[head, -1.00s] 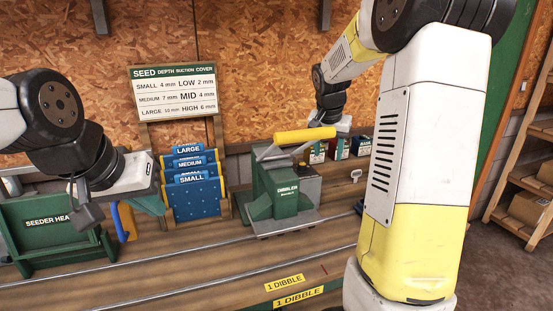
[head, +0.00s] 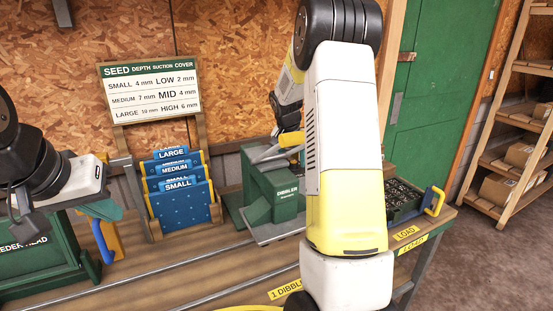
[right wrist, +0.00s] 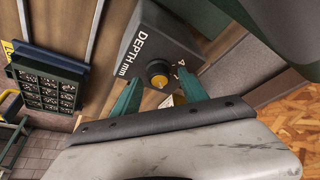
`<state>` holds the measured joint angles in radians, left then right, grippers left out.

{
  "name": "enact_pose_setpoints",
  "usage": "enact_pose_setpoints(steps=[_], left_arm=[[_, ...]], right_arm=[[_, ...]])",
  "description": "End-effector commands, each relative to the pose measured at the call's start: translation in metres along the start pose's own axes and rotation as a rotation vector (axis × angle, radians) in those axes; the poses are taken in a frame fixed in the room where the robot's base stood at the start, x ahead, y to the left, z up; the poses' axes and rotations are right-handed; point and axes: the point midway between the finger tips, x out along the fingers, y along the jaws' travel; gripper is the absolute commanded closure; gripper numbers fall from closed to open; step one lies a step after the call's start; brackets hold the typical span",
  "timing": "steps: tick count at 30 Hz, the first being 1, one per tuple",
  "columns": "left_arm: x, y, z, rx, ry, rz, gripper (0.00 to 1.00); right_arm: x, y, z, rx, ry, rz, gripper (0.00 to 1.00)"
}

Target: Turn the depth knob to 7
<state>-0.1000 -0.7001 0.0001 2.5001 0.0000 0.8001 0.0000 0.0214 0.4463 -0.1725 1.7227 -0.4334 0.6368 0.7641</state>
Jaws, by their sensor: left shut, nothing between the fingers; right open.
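The depth knob (right wrist: 157,75) shows in the right wrist view as a dark ring with a yellow-orange centre. It sits on a dark grey box (right wrist: 150,38) marked "DEPTH mm". White scale marks, one reading 4, lie right of the knob; its setting is unclear. My right gripper (right wrist: 160,71) is open, with its green fingers on either side of the knob in this view. I cannot tell whether they touch it. In the head view my right arm covers that area.
The green dibbler (head: 270,195) stands beside the blue seed plates (head: 180,205) on the bench. A seed chart (head: 150,92) stands behind. A dark cell tray (head: 403,200) with a yellow handle is at the bench's right, also in the right wrist view (right wrist: 48,82).

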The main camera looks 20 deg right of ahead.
Motion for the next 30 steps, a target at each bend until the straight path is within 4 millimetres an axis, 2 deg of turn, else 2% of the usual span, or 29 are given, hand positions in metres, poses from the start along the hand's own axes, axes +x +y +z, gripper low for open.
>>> enact_pose_setpoints(steps=[10, 15, 18, 30], left_arm=[[0.0, 0.0, 0.0, 0.0, 0.0, 0.0, 1.0], [0.0, 0.0, 0.0, 0.0, 0.0, 0.0, 1.0], [0.0, 0.0, 0.0, 0.0, 0.0, 0.0, 1.0], [0.0, 0.0, 0.0, 0.0, 0.0, 0.0, 1.0]], right_arm=[[0.0047, 0.0, -0.0005, 0.0, 0.001, -0.001, 0.51], [0.0046, 0.0, -0.0004, 0.0, 0.001, -0.001, 0.84], [0.0046, -0.0001, -0.0004, 0.0, 0.001, -0.001, 1.0], [0.0044, 0.0011, -0.0005, -0.06, 0.001, -0.027, 1.0]])
